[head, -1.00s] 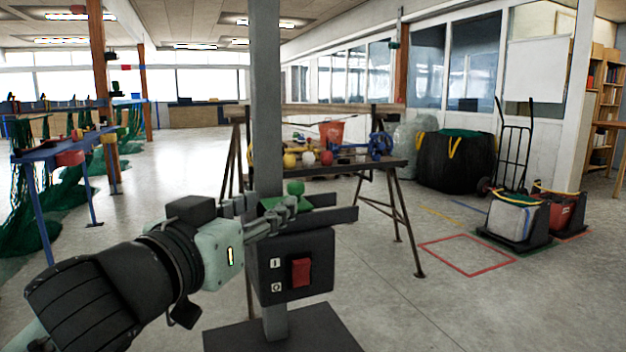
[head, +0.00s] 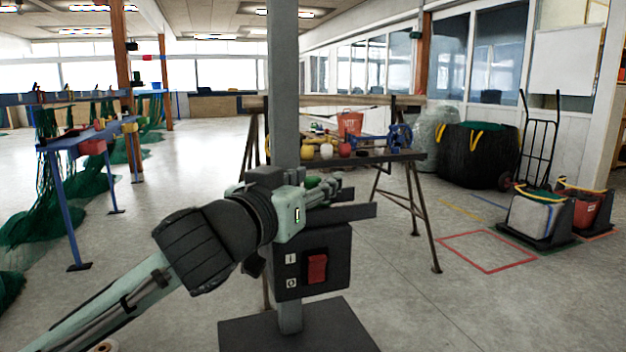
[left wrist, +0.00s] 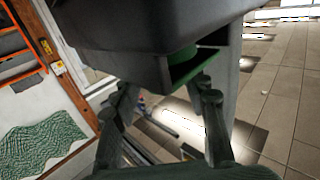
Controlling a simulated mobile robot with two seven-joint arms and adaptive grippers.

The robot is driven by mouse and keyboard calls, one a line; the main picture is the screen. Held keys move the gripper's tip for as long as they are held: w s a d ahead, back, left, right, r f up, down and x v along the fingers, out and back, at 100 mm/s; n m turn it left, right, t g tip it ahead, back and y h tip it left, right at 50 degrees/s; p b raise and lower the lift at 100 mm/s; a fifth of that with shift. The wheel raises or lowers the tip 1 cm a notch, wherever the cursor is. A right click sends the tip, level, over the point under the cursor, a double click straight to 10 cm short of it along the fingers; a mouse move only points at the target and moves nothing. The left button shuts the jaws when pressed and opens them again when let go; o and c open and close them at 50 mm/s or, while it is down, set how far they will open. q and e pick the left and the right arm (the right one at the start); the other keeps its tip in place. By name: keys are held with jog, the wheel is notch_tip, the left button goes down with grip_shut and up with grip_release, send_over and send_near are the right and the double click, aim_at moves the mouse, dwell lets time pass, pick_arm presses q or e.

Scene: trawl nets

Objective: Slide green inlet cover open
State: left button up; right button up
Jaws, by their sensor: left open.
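The green inlet cover, with its round knob (head: 312,182), sits between dark rails (head: 350,211) on a grey post above a black switch box (head: 312,262). My gripper hides most of it in the head view. In the left wrist view a green part of the cover (left wrist: 188,66) shows inside the dark housing (left wrist: 150,30). My left gripper (head: 340,190) is at the cover, its fingers reaching past the knob. Its fingers also show spread apart in the left wrist view (left wrist: 165,108), with nothing seen between them. I cannot tell whether they touch the cover. My right gripper is out of view.
The switch box carries a red switch (head: 317,268). A workbench (head: 375,158) with floats and a red bucket (head: 350,123) stands behind. A hand truck (head: 538,140) and crates are at the right, nets and a blue table (head: 85,137) at the left. Floor between is open.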

pick_arm(q)
grip_shut()
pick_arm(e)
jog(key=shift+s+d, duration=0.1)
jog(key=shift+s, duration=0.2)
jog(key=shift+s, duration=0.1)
pick_arm(q)
jog(key=shift+w+d, duration=0.1)
jog(key=shift+d, duration=0.3)
jog(key=d, duration=0.2)
jog(key=w+d+p, duration=0.1)
jog(key=d, duration=0.2)
jog(key=shift+w+d, duration=0.35)
jog(key=shift+w, duration=0.05)
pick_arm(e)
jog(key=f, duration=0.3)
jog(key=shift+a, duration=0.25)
